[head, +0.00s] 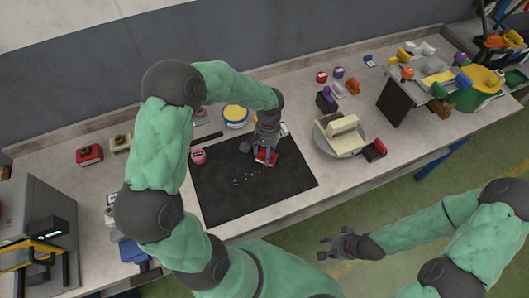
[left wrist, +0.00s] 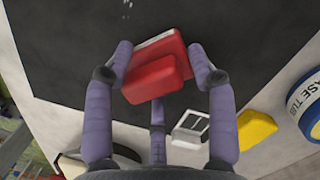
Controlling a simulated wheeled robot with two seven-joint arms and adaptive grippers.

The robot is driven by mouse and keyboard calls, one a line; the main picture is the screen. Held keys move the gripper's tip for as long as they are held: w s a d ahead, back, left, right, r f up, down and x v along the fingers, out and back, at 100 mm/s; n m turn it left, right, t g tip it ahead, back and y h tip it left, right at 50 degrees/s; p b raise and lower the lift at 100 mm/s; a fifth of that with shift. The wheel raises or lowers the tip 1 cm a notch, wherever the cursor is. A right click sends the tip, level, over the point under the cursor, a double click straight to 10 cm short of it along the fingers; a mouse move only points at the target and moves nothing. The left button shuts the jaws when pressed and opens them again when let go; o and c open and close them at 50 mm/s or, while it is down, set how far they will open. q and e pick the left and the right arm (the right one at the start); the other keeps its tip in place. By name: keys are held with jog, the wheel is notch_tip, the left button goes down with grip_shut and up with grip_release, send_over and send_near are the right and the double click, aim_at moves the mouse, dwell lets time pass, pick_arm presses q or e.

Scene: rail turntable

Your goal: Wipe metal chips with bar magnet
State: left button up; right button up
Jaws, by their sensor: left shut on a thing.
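The red bar magnet (head: 268,158) is a block with a pale underside or edge, and it is on or just above the black mat (head: 290,185). My left gripper (head: 263,149) is shut on it from above. In the left wrist view the gripper's fingers (left wrist: 162,72) hold the red magnet (left wrist: 155,80) on both sides. Small light metal chips (head: 243,178) are scattered on the mat, left of and nearer than the magnet; a few chips (left wrist: 127,4) also show at the top of the left wrist view. My right gripper (head: 338,244) is open and empty, off the table's front edge.
A round turntable (head: 352,147) with cream blocks and a red-black block (head: 374,150) stand to the right. The mat's front part is clear.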

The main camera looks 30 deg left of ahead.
pick_arm(q)
jog(key=shift+w+d+r+p, duration=0.15)
jog(key=shift+w+r+p, duration=0.15)
jog(key=shift+r, duration=0.2)
jog(key=shift+w+d+r+p, duration=0.15)
jog(key=shift+w+r+p, duration=0.1)
jog(key=shift+r, duration=0.2)
jog(key=shift+s+a+r+p, duration=0.1)
jog(key=shift+s+r+p, duration=0.15)
jog(key=shift+r, duration=0.25)
jog(key=shift+s+a+r+p, duration=0.15)
jog(key=shift+r+p, duration=0.15)
jog(key=shift+r, duration=0.5)
jog(key=shift+w+d+r+p, duration=0.15)
jog(key=shift+r+p, duration=0.55)
jog(key=shift+p, duration=0.1)
jog(key=shift+r+p, duration=0.8)
jog(key=shift+r, duration=0.4)
jog(key=shift+f, duration=0.1)
